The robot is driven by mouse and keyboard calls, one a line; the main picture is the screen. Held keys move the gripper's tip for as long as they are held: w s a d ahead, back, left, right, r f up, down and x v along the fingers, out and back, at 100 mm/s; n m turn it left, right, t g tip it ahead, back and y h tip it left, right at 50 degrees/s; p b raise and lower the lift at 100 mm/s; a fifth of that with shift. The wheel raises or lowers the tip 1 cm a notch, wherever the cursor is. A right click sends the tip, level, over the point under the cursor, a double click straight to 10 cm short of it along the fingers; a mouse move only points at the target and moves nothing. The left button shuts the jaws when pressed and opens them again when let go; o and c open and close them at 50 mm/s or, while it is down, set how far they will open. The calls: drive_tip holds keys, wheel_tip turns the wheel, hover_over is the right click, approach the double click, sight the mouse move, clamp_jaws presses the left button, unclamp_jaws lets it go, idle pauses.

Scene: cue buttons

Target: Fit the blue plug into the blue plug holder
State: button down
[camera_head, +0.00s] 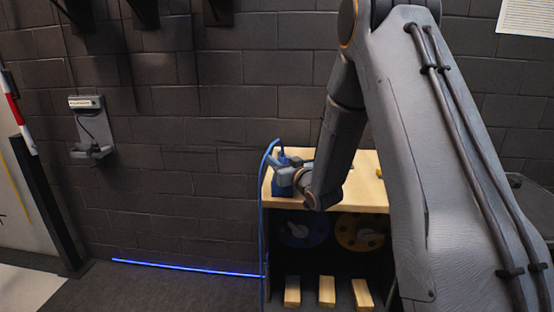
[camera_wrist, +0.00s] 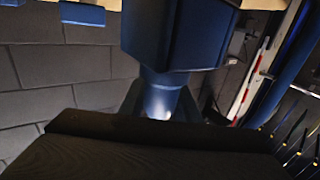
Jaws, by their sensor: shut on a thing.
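In the head view, my gripper (camera_head: 287,172) is at the left end of a wooden-topped cabinet, shut on the blue plug (camera_head: 281,156). A blue cable (camera_head: 262,200) arches from the plug and hangs down past the cabinet's left side. In the wrist view, the blue plug (camera_wrist: 175,35) is large and close, its narrower lower part between the finger pads. A dark finger (camera_wrist: 150,145) covers the bottom of that view. Blue shapes (camera_wrist: 82,13) show at the wrist view's upper left. I cannot tell whether they belong to the blue plug holder, or whether the plug touches it.
The wooden top (camera_head: 368,198) is partly hidden by my arm. Below it are a blue reel (camera_head: 302,230), a yellow reel (camera_head: 358,232) and wooden blocks (camera_head: 327,291). A grey wall bracket (camera_head: 92,130) hangs at left. A brick wall stands behind; the floor at left is open.

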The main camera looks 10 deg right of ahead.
drive_tip(key=c, duration=1.3)
unclamp_jaws()
drive_tip(key=shift+o, duration=0.2)
drive_tip(key=shift+b+v, duration=1.1)
drive_tip(key=shift+v, duration=2.8)
